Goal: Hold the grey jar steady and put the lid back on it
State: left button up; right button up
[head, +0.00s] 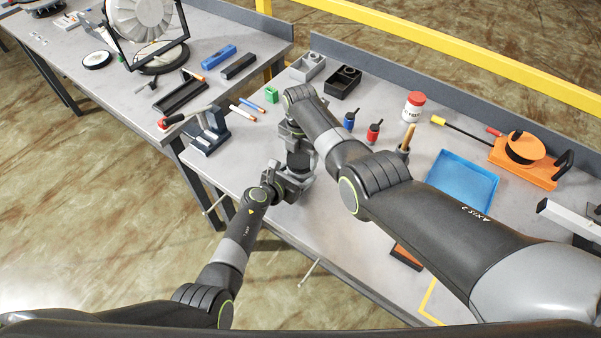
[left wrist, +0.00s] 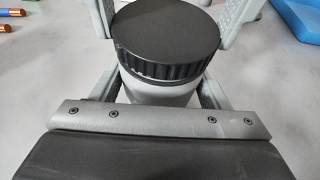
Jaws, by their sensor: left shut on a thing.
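The grey jar (left wrist: 160,93) stands upright on the bench in the left wrist view, with the black ribbed lid (left wrist: 165,40) over its mouth. The lid looks level; whether it is fully seated I cannot tell. My left gripper (head: 290,182) is shut around the jar's body, a finger on each side. My right gripper (head: 296,140) is above the jar in the head view. In the left wrist view its fingers stand on both sides of the lid, very close to its rim; whether they press on it I cannot tell. The arms partly hide the jar in the head view.
A blue tray (head: 463,182) and an orange tool (head: 525,160) lie to the right. A vise (head: 207,132) stands left.

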jog(key=c, duration=0.4)
jog(key=m, duration=0.4)
jog(key=shift+m, duration=0.4)
jog(key=m, duration=1.6)
jog(key=shift+m, duration=0.4)
jog(key=m, duration=0.4)
jog(key=shift+m, duration=0.3)
jog(key=m, duration=1.2)
jog(key=shift+f, duration=0.1)
jog(key=m, duration=0.5)
jog(key=shift+m, duration=0.4)
jog(key=o, duration=1.1)
jog(key=shift+o, duration=0.2)
